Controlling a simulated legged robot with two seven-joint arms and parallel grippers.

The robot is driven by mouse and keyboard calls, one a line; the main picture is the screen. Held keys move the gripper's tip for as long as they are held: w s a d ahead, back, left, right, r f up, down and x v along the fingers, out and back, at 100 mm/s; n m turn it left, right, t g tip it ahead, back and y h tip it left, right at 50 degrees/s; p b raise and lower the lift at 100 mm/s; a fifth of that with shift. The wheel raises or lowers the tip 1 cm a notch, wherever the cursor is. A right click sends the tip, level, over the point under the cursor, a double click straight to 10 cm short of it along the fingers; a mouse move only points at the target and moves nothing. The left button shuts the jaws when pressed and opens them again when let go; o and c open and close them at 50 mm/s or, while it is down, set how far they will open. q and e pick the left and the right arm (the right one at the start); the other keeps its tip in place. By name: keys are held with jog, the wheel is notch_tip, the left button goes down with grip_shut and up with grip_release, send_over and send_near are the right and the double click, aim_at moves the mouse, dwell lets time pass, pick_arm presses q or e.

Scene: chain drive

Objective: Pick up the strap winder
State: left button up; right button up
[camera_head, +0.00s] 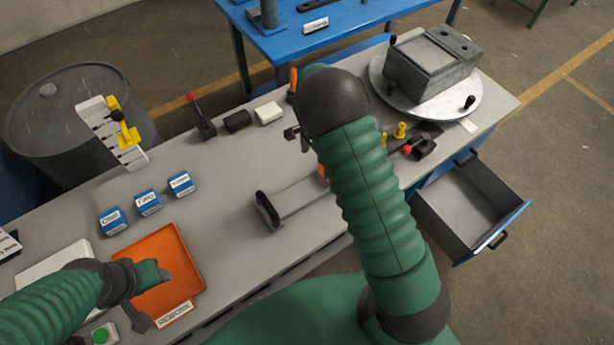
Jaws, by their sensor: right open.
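I cannot tell for sure which thing is the strap winder; a small dark device with a red ball knob (420,147) lies on the grey bench right of my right forearm and could be it. My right gripper (299,138) is open, mostly hidden behind my dark wrist, above the middle of the bench. The dark device is to its right, apart from it. My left gripper (150,285) is low at the left over an orange tray (183,250); its jaw gap is not clear.
A grey box on a round turntable (388,92) stands at the bench's right end, above an open drawer (462,202). A red-knobbed lever (202,118), several blue-white boxes (148,202) and a grey bracket (300,198) stand on the bench. A barrel (55,130) stands behind.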

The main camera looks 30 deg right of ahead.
send_over(314, 185)
notch_tip(314, 185, down, 4)
jog(key=f, duration=0.4)
jog(key=d+f+p, duration=0.1)
jog(key=shift+s+f, duration=0.2)
jog(key=shift+s, duration=0.05)
jog(key=f, duration=0.1)
jog(key=f+p, duration=0.1)
jog(key=f, duration=0.1)
jog(key=a+f, duration=0.1)
jog(key=shift+w+f+p, duration=0.3)
jog(key=shift+f+p, duration=0.05)
jog(key=shift+p, duration=0.05)
jog(key=shift+a+f, duration=0.15)
pick_arm(q)
jog(key=v, duration=0.3)
jog(key=shift+s+d+r, duration=0.15)
jog(key=shift+s+d, duration=0.05)
